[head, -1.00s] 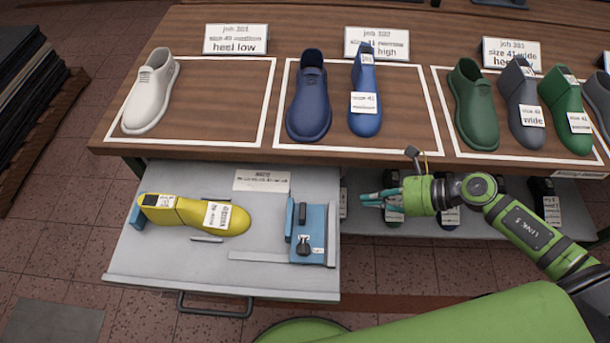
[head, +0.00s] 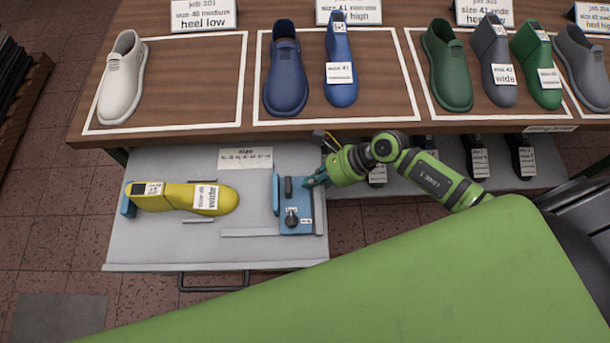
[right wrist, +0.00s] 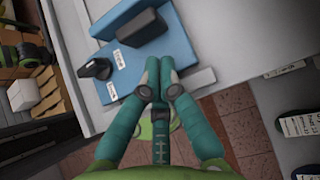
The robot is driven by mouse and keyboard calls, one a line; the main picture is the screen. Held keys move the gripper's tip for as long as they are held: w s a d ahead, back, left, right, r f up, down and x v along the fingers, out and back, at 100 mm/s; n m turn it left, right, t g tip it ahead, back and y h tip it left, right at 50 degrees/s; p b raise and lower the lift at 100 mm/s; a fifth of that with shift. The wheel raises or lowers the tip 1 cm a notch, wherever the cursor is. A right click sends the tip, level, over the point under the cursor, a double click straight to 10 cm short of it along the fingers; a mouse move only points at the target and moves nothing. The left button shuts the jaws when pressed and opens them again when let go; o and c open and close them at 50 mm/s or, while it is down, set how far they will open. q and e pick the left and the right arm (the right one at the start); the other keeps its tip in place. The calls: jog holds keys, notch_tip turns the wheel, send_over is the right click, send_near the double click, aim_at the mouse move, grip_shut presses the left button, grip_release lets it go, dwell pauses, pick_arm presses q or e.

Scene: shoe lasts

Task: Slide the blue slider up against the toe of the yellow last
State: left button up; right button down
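The yellow last (head: 172,197) lies in the open drawer, its toe pointing right and its heel against a blue stop (head: 128,206). The blue slider (head: 298,226) stands to the right of the toe, with a clear gap between. It carries a dark block and a black knob (head: 291,217). The slider also shows in the right wrist view (right wrist: 165,57). My right gripper (head: 312,181) is at the slider's right side, near its upper end. In the right wrist view its fingertips (right wrist: 159,68) are together with nothing between them. Whether they touch the slider is unclear. My left gripper is out of view.
A grey rail (head: 250,232) runs along the drawer below the slider. A paper label (head: 245,158) lies at the back of the drawer. The wooden table (head: 250,70) with several shoes overhangs behind. Black lasts stand on the shelf right of the drawer.

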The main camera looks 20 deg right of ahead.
jog(key=shift+w+a, duration=0.25)
jog(key=shift+a, duration=0.65)
jog(key=shift+w+a, duration=0.1)
jog(key=shift+a, duration=0.25)
jog(key=a, duration=0.2)
jog(key=w+a, duration=0.1)
jog(key=a, duration=0.2)
jog(key=w+a, duration=0.1)
jog(key=a, duration=0.2)
jog(key=shift+w+a, duration=0.15)
jog(key=shift+w, duration=0.1)
